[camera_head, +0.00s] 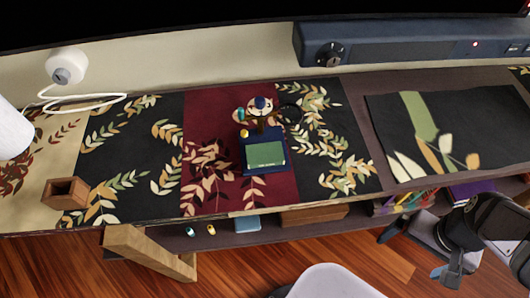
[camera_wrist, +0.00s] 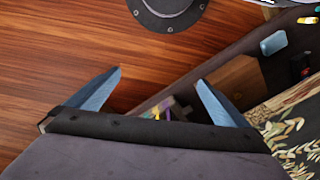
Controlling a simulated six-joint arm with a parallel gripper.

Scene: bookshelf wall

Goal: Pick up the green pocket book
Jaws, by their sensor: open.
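The green pocket book (camera_head: 265,154) lies flat on a dark blue item (camera_head: 248,137), perhaps a larger book, in the middle of the patterned runner on the long table. My gripper (camera_head: 412,259) is at the lower right of the head view, in front of the table and well apart from the book. In the wrist view my gripper (camera_wrist: 159,78) has its two blue-grey fingers spread, with nothing between them. The green book does not show in the wrist view.
Small items, one a dark blue-topped object (camera_head: 261,103), stand just behind the book. A wooden box (camera_head: 66,193) is at left, and a blue-grey soundbar (camera_head: 400,46) is at the back. A lower shelf holds a light blue book (camera_head: 247,224). A white round seat (camera_head: 330,284) is in front.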

